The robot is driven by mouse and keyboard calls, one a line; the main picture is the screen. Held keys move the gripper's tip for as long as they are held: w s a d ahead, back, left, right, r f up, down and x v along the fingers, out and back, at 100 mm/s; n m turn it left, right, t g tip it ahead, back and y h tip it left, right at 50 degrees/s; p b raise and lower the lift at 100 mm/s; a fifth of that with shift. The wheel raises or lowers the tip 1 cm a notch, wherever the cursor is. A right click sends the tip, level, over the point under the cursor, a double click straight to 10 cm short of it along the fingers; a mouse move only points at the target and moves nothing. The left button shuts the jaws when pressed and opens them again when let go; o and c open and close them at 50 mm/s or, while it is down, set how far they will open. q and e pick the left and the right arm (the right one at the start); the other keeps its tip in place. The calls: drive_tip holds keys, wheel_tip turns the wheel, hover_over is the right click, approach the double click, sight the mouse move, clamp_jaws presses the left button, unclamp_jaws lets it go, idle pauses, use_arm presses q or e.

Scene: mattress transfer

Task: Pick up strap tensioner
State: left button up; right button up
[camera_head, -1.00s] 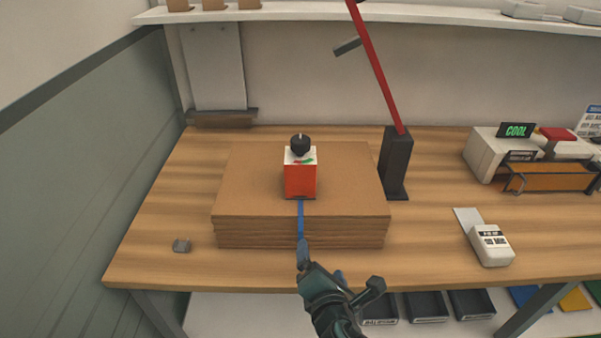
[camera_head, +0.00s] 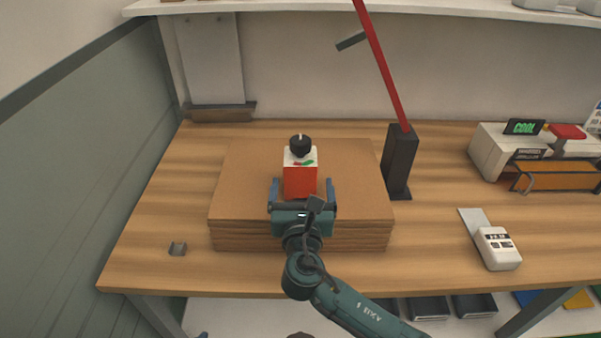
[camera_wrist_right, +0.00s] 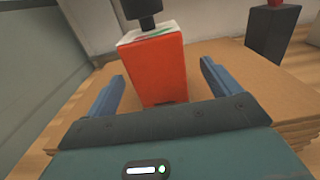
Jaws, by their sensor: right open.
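The strap tensioner is most likely the red box (camera_head: 300,180) with a white top and a black knob, standing upright on the stack of brown cardboard sheets (camera_head: 240,185). It also shows in the right wrist view (camera_wrist_right: 157,68). My right gripper (camera_head: 302,188) is open at the near side of the red box, with one blue finger to its left and one to its right. In the right wrist view the fingers (camera_wrist_right: 160,88) stand apart from the box, with gaps on both sides. My left gripper is not in view.
A black post with a red lever (camera_head: 399,160) stands right of the stack. A white handheld device (camera_head: 497,248) and a printer-like machine (camera_head: 505,150) are on the right. Bare wood (camera_head: 435,235) lies between.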

sight(301, 140)
drive_tip(key=w, duration=0.5)
drive_tip(key=shift+a+f, duration=0.15)
drive_tip(key=shift+f, duration=0.1)
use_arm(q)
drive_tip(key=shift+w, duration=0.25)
use_arm(e)
drive_tip(key=shift+c, duration=0.2)
drive_tip(key=c, duration=1.5)
drive_tip(key=shift+r, duration=0.15)
drive_tip(key=shift+c, duration=0.5)
wheel_tip(301, 140, up, 9)
drive_tip(key=shift+f+p, duration=0.2)
drive_tip(key=shift+p, duration=0.55)
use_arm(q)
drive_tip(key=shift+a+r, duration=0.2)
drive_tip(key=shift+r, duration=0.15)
use_arm(e)
drive_tip(key=shift+r, duration=0.75)
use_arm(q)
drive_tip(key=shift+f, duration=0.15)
use_arm(e)
drive_tip(key=shift+f, duration=0.15)
